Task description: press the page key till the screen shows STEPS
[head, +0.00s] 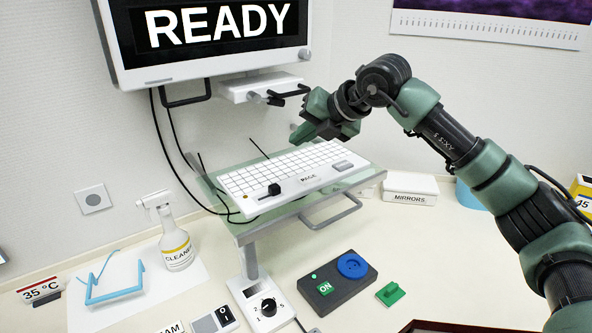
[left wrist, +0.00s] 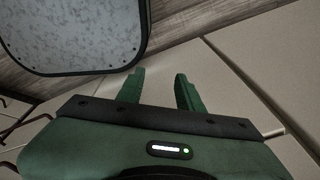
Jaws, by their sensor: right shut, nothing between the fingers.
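The screen (head: 215,52) at the upper left of the head view reads READY in white on black. A white keyboard (head: 285,172) lies on a glass-topped stand below it. The word PAGE is on its front strip, with a wide grey key (head: 343,166) to the right of the word. My right gripper (head: 296,134) is shut and empty. It appears above the keyboard's back edge, apart from the grey key. My left gripper (left wrist: 158,82) shows only in the left wrist view, its two fingers apart with nothing between them.
A small black knob (head: 274,189) stands at the keyboard's front left. A handle bar (head: 331,213) juts from the stand's front. A spray bottle (head: 174,238), a dial box (head: 262,303), a button box with a blue knob (head: 338,281) and a MIRRORS box (head: 410,190) stand on the counter.

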